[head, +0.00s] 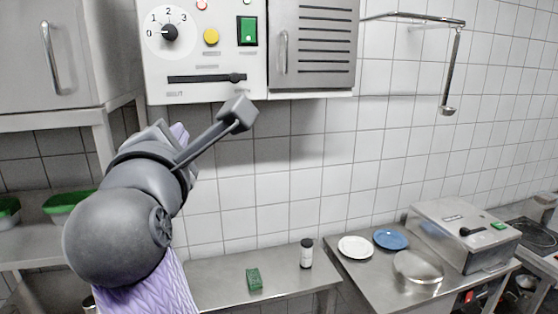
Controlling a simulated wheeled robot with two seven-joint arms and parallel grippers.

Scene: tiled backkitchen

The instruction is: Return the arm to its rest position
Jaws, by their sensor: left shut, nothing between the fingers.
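My left arm comes in from the left and reaches up in front of the tiled wall. My left gripper (238,113) is shut and empty. In the picture it lies just below the right end of the black slider (207,78) on the white control panel (185,55). I cannot tell how far it is from the panel. My right gripper does not show.
The panel has a dial, a yellow button (211,37) and a green switch (248,30). Below are a counter with a green sponge (254,279) and a dark-capped bottle (306,254), and a steel table with a white plate (355,247) and a blue plate (390,239).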

